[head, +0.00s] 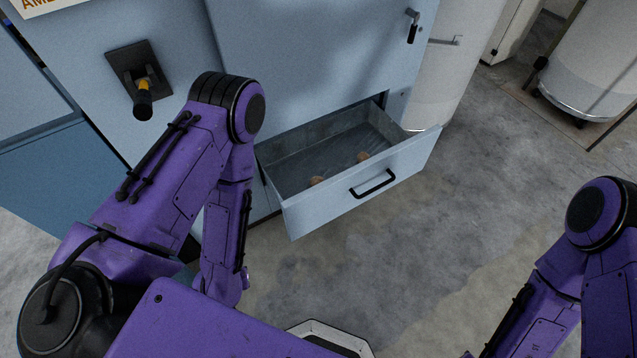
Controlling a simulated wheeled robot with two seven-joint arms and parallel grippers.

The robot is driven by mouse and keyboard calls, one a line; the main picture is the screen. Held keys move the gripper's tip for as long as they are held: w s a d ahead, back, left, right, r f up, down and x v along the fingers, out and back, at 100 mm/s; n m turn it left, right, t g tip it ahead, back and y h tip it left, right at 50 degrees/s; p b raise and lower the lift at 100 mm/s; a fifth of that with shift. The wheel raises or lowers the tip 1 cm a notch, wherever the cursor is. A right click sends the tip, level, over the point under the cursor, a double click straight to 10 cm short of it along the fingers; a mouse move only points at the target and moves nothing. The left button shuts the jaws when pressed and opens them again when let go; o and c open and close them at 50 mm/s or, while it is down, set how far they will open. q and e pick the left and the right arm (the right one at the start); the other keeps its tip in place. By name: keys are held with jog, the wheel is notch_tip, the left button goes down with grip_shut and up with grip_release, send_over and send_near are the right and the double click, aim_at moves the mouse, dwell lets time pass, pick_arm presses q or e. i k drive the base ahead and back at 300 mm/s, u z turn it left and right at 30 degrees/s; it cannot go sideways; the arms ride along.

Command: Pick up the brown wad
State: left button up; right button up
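Two small brownish lumps lie on the floor of an open drawer (290,181). One lump (316,181) is near the drawer's front left, and the other (363,157) is farther right, close to the front panel. Both look tan-brown, and at this size I cannot tell them apart or say which is the brown wad. Neither of my grippers shows. My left arm's purple links stand to the left of the drawer and overlap its left side. My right arm's links are at the lower right, away from the drawer.
The drawer is pulled out of a light blue cabinet (300,50) and has a black handle (372,184). A black lever with a yellow collar (143,88) sits on the cabinet at upper left. White cylinders (450,60) stand behind at right. The concrete floor (420,240) before the drawer is clear.

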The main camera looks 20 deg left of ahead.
aim_at(316, 180)
jog(key=z, duration=2.05)
jog(key=i, duration=1.1)
jog(key=u, duration=3.25)
jog(key=i, duration=1)
